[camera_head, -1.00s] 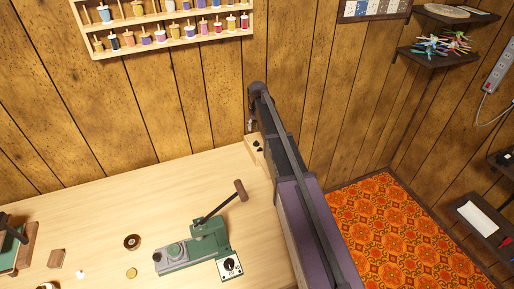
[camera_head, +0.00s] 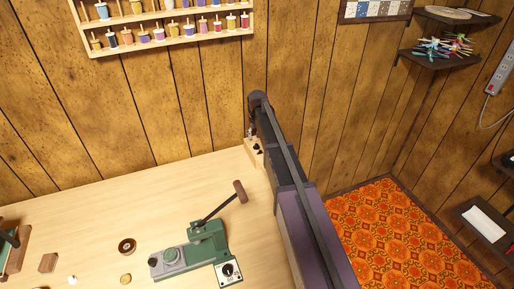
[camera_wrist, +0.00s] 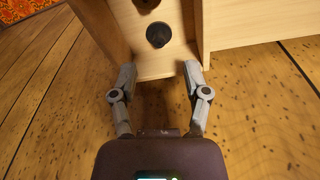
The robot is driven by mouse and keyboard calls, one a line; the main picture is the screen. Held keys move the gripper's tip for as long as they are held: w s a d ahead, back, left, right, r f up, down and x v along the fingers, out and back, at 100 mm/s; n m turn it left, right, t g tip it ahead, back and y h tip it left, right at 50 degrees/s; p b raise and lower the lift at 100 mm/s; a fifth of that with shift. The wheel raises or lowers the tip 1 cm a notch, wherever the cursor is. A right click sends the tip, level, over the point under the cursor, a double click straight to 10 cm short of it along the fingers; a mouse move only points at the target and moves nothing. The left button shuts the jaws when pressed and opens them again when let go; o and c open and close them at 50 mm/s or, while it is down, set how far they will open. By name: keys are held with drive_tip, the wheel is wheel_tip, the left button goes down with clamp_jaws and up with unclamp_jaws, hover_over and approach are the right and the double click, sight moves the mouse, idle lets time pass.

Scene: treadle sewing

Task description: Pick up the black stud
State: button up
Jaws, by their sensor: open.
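A black stud (camera_wrist: 159,34) with a round head sits on a light wooden surface in the wrist view, beyond the fingertips and roughly centred between them. In the head view small black studs (camera_head: 258,151) show at the table's back right corner, beside my arm. My gripper is mostly hidden by the arm there.
The light wooden piece with the studs has a raised side wall (camera_wrist: 203,35) close to the right finger. A green hand press (camera_head: 208,234) with a lever stands on the table (camera_head: 110,208). The wood-panelled wall (camera_head: 190,110) is close behind.

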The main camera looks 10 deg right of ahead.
sight(256, 144)
drive_tip(key=shift+f, duration=0.15)
drive_tip(key=shift+w+f+b, duration=0.15)
drive_tip(key=shift+f+b, duration=1.1)
drive_tip(key=shift+b, duration=0.05)
drive_tip(key=shift+w+f+b, duration=0.1)
drive_tip(key=shift+f+b, duration=1.15)
drive_tip(key=shift+b, duration=0.05)
drive_tip(key=c, duration=0.8)
